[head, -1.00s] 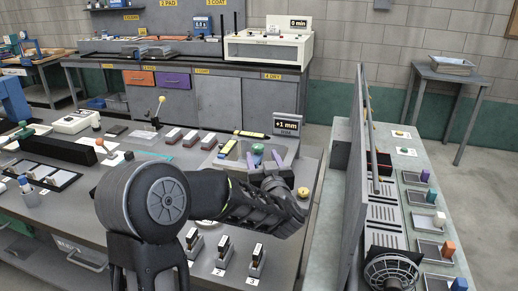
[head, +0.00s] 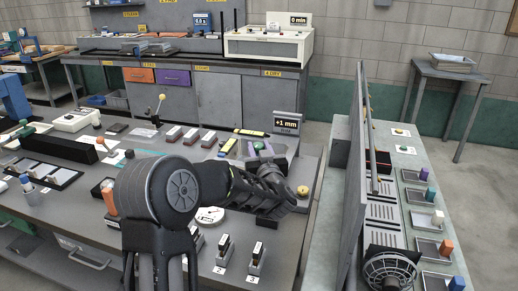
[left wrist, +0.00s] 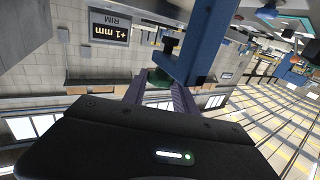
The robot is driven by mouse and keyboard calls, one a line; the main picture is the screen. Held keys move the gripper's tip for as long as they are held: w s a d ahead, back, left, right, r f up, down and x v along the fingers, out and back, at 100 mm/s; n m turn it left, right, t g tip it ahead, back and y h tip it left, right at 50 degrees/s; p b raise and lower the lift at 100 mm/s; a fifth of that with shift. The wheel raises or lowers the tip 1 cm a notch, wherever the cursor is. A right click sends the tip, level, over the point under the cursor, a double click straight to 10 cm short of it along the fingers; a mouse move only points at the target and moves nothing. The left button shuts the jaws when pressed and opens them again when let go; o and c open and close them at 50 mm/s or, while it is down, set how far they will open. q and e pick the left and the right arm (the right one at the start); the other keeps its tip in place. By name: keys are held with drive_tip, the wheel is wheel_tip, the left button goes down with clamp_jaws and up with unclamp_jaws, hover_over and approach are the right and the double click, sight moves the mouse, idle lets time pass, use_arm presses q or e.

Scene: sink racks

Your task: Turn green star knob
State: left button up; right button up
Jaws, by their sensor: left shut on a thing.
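The green star knob (left wrist: 158,82) shows in the left wrist view between the two purple fingers of my left gripper (left wrist: 157,92). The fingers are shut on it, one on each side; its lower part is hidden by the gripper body. In the head view my left gripper (head: 262,148) is at the right end of the grey bench, in front of the "+1 mm RIM" sign (head: 287,124). My right gripper is not in view.
A blue beam (left wrist: 207,42) stands close beside the knob in the left wrist view. A yellow round knob (head: 303,191) sits right of my gripper. Several black-topped blocks (head: 224,249) stand at the front. A grey upright panel (head: 357,170) borders the right side.

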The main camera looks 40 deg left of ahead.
use_arm(q)
clamp_jaws()
drive_tip(key=shift+s+f+m+t+h+b, duration=0.15)
drive_tip(key=shift+m+t+h+b, duration=0.4)
drive_tip(key=shift+b, duration=0.4)
drive_tip(key=m+t+h+b, duration=0.1)
drive_tip(key=h+b, duration=0.1)
drive_tip(key=b, duration=0.2)
drive_tip(key=m+t+h+b, duration=0.1)
drive_tip(key=m+h+b, duration=0.1)
drive_tip(key=b, duration=0.3)
drive_tip(key=m+t+h+b, duration=0.1)
drive_tip(key=h+b, duration=0.1)
drive_tip(key=b, duration=0.3)
drive_tip(key=shift+s+a+f+m+t, duration=0.1)
drive_tip(key=shift+a+f+m+t, duration=0.05)
drive_tip(key=shift+a+m+t, duration=0.15)
drive_tip(key=shift+r+h+b, duration=0.3)
drive_tip(key=shift+h+b, duration=0.15)
drive_tip(key=shift+b, duration=0.25)
drive_tip(key=o, duration=0.6)
unclamp_jaws()
